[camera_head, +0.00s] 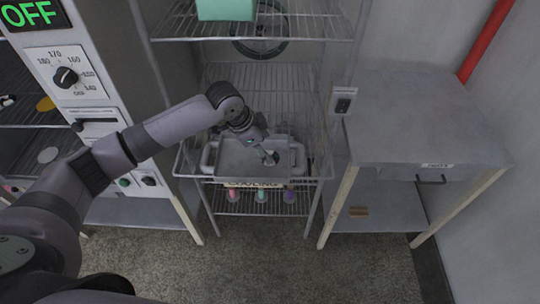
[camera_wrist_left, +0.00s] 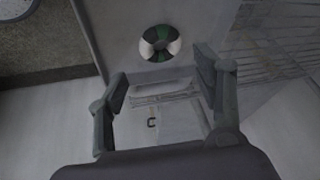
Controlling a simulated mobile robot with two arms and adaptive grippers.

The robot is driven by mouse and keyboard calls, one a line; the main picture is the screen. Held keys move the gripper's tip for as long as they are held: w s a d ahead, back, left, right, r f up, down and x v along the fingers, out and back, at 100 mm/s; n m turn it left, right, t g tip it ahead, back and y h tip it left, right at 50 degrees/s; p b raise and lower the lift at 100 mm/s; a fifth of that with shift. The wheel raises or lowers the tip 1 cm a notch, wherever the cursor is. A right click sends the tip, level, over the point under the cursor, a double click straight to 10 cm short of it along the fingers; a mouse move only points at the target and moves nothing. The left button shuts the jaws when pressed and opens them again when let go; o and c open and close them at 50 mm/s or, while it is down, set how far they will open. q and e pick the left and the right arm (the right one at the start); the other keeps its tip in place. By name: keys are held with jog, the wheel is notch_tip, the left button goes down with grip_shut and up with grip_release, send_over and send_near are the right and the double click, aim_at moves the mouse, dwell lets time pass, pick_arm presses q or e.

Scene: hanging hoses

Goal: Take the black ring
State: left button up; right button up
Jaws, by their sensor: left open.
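A small round ring-like piece (camera_wrist_left: 160,43) with black, dark green and white segments lies on a grey surface in the left wrist view. A grey metal tray (camera_head: 232,160) with pale handles stands on the wire rack in the head view. My left gripper (camera_head: 268,156) reaches down over the tray's right part. In the left wrist view my left gripper (camera_wrist_left: 162,68) is open and empty, with the round piece just beyond and between its fingertips, apart from them. My right gripper is not in view.
A wire shelf (camera_head: 300,26) with a pale green box (camera_head: 225,9) is above the tray. Several coloured items hang or stand below the tray. A grey table (camera_head: 420,115) stands on the right, its top clear. A control cabinet (camera_head: 85,75) stands on the left.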

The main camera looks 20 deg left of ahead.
pick_arm(q)
jog(key=shift+f, duration=0.4)
jog(key=p+x, duration=0.1)
jog(key=x, duration=0.2)
jog(key=shift+s+a+f+p, duration=0.1)
jog(key=shift+f+p, duration=0.25)
jog(key=shift+p, duration=0.05)
jog(key=shift+f, duration=0.4)
jog(key=c, duration=0.9)
